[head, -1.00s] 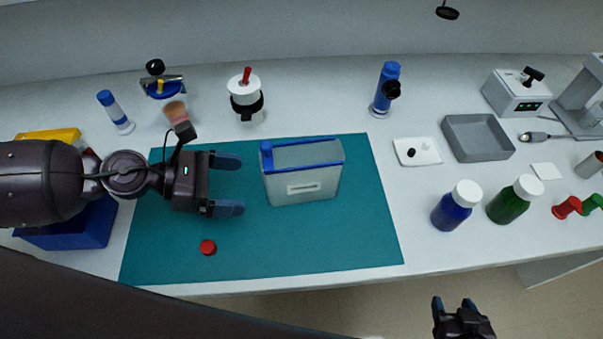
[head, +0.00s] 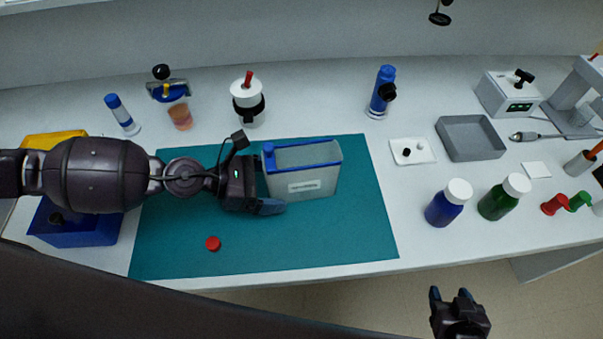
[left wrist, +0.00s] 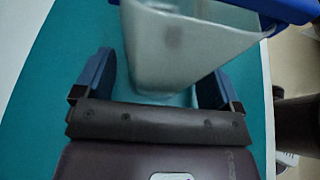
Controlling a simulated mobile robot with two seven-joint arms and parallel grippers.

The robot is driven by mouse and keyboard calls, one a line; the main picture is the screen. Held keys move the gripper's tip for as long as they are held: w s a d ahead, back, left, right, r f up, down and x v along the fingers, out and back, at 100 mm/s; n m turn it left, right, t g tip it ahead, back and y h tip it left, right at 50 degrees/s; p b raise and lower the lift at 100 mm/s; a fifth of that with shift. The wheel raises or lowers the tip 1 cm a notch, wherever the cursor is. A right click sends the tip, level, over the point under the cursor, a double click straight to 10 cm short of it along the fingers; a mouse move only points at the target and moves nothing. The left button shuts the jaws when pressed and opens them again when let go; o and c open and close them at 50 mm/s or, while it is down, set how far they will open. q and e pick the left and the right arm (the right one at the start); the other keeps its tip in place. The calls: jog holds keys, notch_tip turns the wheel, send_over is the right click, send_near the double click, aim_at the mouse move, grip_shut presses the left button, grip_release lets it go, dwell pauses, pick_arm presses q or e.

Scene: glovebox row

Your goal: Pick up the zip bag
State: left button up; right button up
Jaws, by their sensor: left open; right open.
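The zip bag (head: 305,172) stands upright on the teal mat (head: 345,225). It is a translucent pouch with a blue zip strip along its top and a pale label on its front. My left gripper (head: 268,190) is at the bag's left end, with its fingers pointing right. In the left wrist view the bag (left wrist: 185,45) sits between the two open blue fingers of my left gripper (left wrist: 155,80). I see gaps between the bag and both fingers there. My right gripper (head: 450,296) is open and empty, in front of the bench over the floor.
A red cap (head: 213,243) lies on the mat in front of my left arm. A blue bin (head: 80,232) stands at the left. A white and black container (head: 247,100) stands behind the mat. Blue (head: 447,205) and green (head: 503,198) bottles stand to its right.

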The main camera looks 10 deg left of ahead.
pick_arm(q)
jog(key=shift+d+f, duration=0.1)
jog(key=shift+d, duration=0.05)
jog(key=c, duration=1)
jog(key=shift+w, duration=0.1)
